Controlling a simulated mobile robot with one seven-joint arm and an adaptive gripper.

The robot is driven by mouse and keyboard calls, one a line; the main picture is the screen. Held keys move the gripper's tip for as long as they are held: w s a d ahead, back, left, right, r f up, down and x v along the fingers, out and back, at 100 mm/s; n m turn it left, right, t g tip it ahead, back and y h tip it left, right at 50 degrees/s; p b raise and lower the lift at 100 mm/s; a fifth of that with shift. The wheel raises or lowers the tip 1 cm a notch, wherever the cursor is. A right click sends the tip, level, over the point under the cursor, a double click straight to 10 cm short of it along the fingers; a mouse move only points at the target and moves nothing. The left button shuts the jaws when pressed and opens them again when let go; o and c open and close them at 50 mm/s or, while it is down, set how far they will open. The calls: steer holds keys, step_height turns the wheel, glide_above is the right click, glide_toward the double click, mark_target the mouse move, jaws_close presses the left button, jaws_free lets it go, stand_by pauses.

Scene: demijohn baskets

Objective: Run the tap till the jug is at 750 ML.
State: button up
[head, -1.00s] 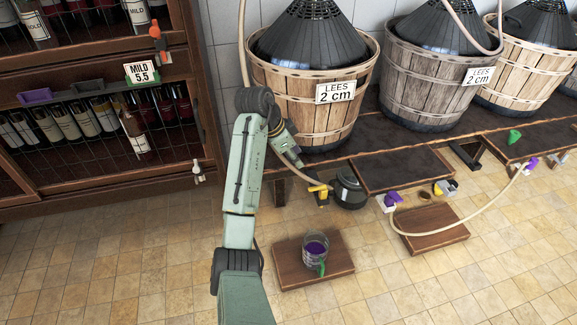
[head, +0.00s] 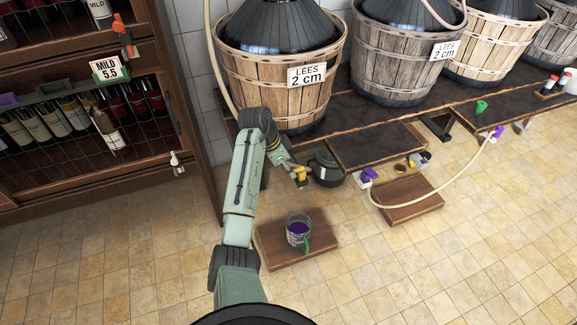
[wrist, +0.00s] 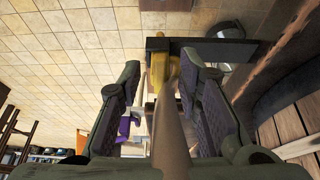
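The jug (head: 298,231) is clear, holds purple liquid and has a green handle. It stands upright on a low wooden board on the floor; its scale is too small to read. A yellow tap (head: 300,174) on a pale hose hangs at the bench edge, above and behind the jug. My gripper (head: 293,170) is at the tap. In the wrist view its fingers (wrist: 160,95) are apart, with the hose (wrist: 170,135) and the yellow tap (wrist: 165,68) between them. I cannot see whether liquid runs from the tap.
A dark round pot (head: 326,170) sits just right of the tap. A second hose (head: 440,195) loops over another board. A bottle rack (head: 90,130) is at left. The front floor is clear.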

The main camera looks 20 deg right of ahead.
steer(key=shift+c, duration=0.4)
jaws_close()
